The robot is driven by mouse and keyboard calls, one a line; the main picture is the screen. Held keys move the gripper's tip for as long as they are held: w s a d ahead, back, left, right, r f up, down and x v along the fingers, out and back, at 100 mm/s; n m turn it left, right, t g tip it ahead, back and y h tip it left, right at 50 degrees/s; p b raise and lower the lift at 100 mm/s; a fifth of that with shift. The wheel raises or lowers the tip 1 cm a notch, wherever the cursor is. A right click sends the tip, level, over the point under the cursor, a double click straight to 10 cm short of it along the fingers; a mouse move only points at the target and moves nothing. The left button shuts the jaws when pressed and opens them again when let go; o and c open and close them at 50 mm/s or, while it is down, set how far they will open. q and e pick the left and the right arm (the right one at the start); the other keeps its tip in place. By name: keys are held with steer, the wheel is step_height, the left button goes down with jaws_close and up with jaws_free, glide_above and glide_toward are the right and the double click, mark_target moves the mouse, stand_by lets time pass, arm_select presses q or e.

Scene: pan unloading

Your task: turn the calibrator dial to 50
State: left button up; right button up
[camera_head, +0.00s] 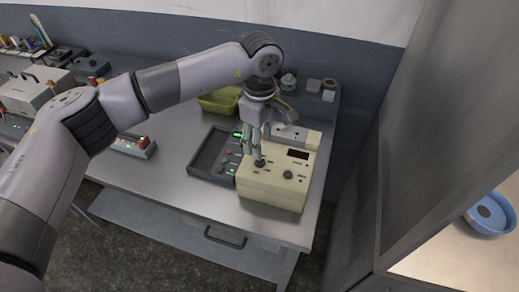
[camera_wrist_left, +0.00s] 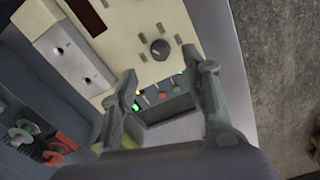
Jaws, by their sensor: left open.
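The calibrator is a cream box (camera_head: 270,186) with a dark red display (camera_head: 297,154), near the front right of the bench. A round dark dial (camera_head: 288,174) is on its sloped top, in front of the display. The cream box fills the top of the left wrist view, where a dark dial (camera_wrist_left: 160,49) shows beyond the fingertips. My left gripper (camera_head: 253,152) points down over the left part of the calibrator. In the left wrist view its fingers (camera_wrist_left: 172,72) are apart, with nothing held between them. I cannot read the dial's setting. My right gripper is not in view.
A dark panel (camera_head: 207,158) with green lights and coloured buttons sits left of the calibrator. A pale box (camera_head: 314,139) stands behind it, and a yellow-green bin (camera_head: 219,102) is farther back. Bare bench (camera_head: 180,168) lies to the left.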

arm_select(q)
step_height(320, 180, down, 6)
steer(key=shift+f+p, duration=0.1)
steer(key=shift+p, duration=0.75)
steer(key=shift+c, duration=0.2)
jaws_close()
